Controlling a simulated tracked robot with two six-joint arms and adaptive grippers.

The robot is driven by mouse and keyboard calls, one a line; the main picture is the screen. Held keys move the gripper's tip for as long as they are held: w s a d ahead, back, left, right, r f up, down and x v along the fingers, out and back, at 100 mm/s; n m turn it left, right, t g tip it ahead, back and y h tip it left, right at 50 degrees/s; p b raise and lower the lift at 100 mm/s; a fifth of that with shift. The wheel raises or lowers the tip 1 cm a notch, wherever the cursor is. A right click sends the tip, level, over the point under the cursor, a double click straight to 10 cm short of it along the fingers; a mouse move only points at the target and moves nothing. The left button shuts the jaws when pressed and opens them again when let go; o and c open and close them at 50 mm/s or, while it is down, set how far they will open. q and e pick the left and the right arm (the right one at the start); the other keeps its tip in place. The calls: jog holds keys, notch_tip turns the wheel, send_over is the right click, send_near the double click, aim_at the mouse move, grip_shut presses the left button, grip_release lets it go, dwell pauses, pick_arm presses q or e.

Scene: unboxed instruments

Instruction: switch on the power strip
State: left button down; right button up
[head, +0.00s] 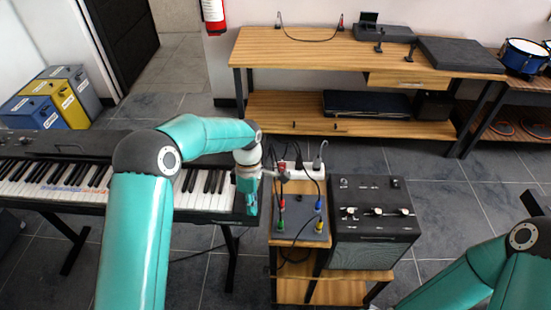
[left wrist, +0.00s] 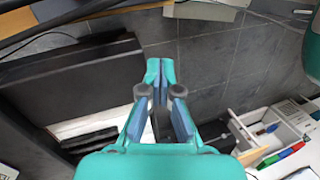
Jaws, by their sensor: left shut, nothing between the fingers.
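The white power strip (head: 296,172) lies on top of a small wooden stand in the head view, with several dark plugs and cables rising from it. A small red part (head: 283,167) shows near its left end; I cannot tell its switch position. My left gripper (head: 252,209) points down beside the stand, left of the strip and apart from it, over the right end of the keyboard. It also shows in the left wrist view (left wrist: 164,66), with its fingers closed and empty. My right arm enters at the lower right; its gripper is out of view.
The electric keyboard (head: 100,172) stands left of the stand. A grey box (head: 300,227) with coloured plugs sits in front of the strip. A black amplifier (head: 372,222) stands to the right. A wooden bench (head: 330,50) is behind; tiled floor lies between.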

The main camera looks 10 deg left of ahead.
pick_arm(q)
jog(key=s+d+f+m+t+h+p, duration=0.1)
jog(key=s+d+f+m+p, duration=0.1)
jog(key=s+m, duration=0.6)
jog(key=s+d+f+m+t+h+p, duration=0.2)
jog(key=s+d+f+m, duration=0.2)
jog(key=s, duration=0.9)
jog(key=shift+s+f+m+t+p, duration=0.2)
jog(key=shift+f+m+t+p, duration=0.15)
jog(key=shift+f+m, duration=1.75)
jog(key=shift+r+m, duration=0.3)
jog(key=shift+r, duration=0.05)
